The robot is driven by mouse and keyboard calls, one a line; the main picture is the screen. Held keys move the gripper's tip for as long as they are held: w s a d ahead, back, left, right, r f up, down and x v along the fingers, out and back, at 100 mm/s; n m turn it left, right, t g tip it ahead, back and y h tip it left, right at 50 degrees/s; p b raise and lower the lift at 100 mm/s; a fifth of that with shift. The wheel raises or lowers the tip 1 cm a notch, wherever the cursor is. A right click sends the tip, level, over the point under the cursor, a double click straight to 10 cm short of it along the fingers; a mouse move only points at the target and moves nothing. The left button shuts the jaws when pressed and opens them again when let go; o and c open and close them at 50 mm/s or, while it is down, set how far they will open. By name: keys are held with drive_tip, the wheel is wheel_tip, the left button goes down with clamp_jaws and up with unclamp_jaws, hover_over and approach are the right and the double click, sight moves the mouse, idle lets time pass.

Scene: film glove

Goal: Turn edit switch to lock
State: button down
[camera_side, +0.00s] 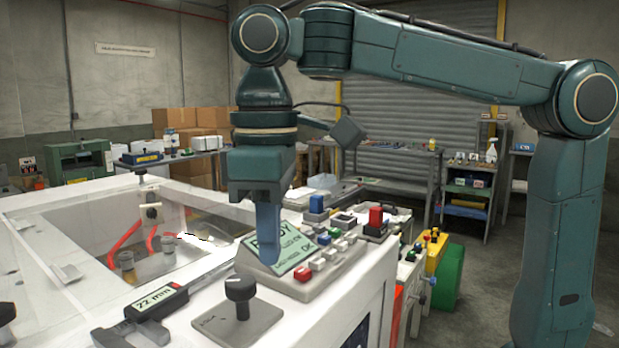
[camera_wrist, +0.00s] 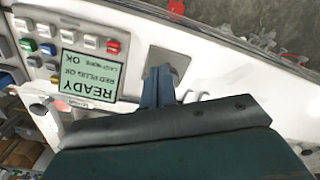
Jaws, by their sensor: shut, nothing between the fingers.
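A black knob (camera_side: 240,290) stands upright on a sloped grey base (camera_side: 236,325) at the front of the white machine in the side view. It looks like the edit switch, but its marking is too small to read and its setting cannot be told. My gripper (camera_side: 270,262) points down with its fingers shut and empty, behind and a little right of the knob, in front of the green display (camera_side: 294,248). In the wrist view my fingers (camera_wrist: 158,72) overlap a grey plate (camera_wrist: 170,62); the knob is not clearly seen there, perhaps hidden behind them.
The control panel has a red button (camera_side: 303,277) and several white, blue and green keys. The display in the wrist view (camera_wrist: 90,73) reads READY, RED PLUG OK, LAST MOVE OK. A caliper (camera_side: 155,302) reading 22 mm lies left of the knob. A clear-covered bay (camera_side: 90,235) lies farther left.

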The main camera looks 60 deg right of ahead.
drive_tip(key=shift+r, duration=1.35)
drive_tip(key=s+d+f+m+t, duration=0.2)
drive_tip(key=s+d+f, duration=0.3)
drive_tip(key=d+f, duration=0.3)
drive_tip(key=s+d+f+m+t, duration=0.3)
drive_tip(key=s+d+f, duration=0.3)
drive_tip(key=d+f, duration=0.2)
drive_tip(key=d+m, duration=0.1)
drive_tip(key=d, duration=0.1)
drive_tip(key=shift+d+t, duration=0.3)
drive_tip(key=shift+d, duration=0.1)
